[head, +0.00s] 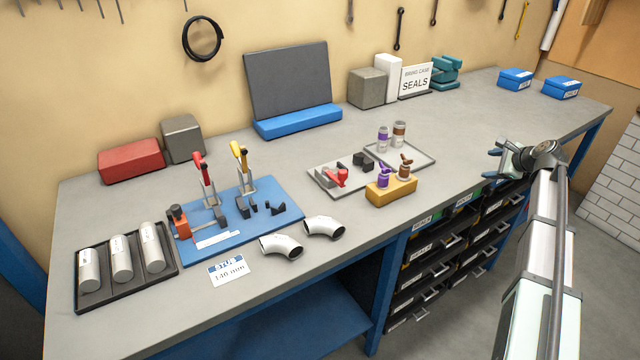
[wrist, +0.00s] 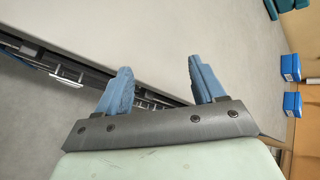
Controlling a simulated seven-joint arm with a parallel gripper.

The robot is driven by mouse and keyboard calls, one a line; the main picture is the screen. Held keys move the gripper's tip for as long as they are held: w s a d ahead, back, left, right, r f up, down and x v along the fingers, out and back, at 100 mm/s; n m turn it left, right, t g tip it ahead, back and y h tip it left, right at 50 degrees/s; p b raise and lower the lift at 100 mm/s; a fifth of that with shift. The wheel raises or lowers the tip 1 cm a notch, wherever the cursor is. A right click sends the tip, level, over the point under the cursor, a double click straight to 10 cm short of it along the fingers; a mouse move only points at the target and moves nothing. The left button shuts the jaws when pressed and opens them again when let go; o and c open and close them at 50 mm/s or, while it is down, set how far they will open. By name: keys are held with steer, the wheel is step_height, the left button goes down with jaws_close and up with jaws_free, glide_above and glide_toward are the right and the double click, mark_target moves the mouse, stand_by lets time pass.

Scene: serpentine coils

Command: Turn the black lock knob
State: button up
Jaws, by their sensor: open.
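A blue fixture plate (head: 235,246) lies on the grey bench at centre left. It carries an orange stop block (head: 180,222), a red-handled clamp (head: 203,175), a yellow-handled clamp (head: 242,165) and small black parts. A black pronged piece (head: 275,209) on its right side may be the lock knob, but it is too small to be sure. My gripper (head: 497,148) is over the bench's right side, far from the plate. In the wrist view its blue fingers (wrist: 160,70) are apart with nothing between them.
Two elbow pipes (head: 282,246) lie at the bench's front edge. A black tray (head: 125,268) holds metal tubes at left. A yellow block (head: 391,191) and grey trays (head: 405,157) stand between my gripper and the plate. Blue boxes (head: 515,78) stand far right.

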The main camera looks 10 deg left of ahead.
steer(key=w+a+r+y, duration=0.2)
steer(key=w+a+r, duration=0.15)
steer(key=a, duration=0.45)
steer(key=s+a+r+n+g, duration=0.2)
steer(key=s+a+n, duration=0.15)
steer(key=a, duration=1.05)
steer(key=s+a+r+n+g, duration=0.2)
steer(key=a+n, duration=0.3)
steer(key=a, duration=0.8)
steer(key=s+a+r+n+g, duration=0.2)
steer(key=a+n, duration=0.3)
steer(key=a, duration=0.9)
steer(key=s+a+r+n+g+h, duration=0.25)
steer(key=s+a+n, duration=0.45)
steer(key=s+a, duration=0.7)
steer(key=s+a+r+n+g+h, duration=0.1)
steer(key=s+a+r+n+h, duration=0.35)
steer(key=s+a, duration=1)
steer(key=s+a+f+n, duration=0.4)
steer(key=s+a+n, duration=0.1)
steer(key=s+a, duration=0.2)
steer(key=shift+t, duration=0.35)
steer(key=f, duration=1.3)
steer(key=shift+w+d+f, duration=0.15)
steer(key=shift+w+d, duration=0.1)
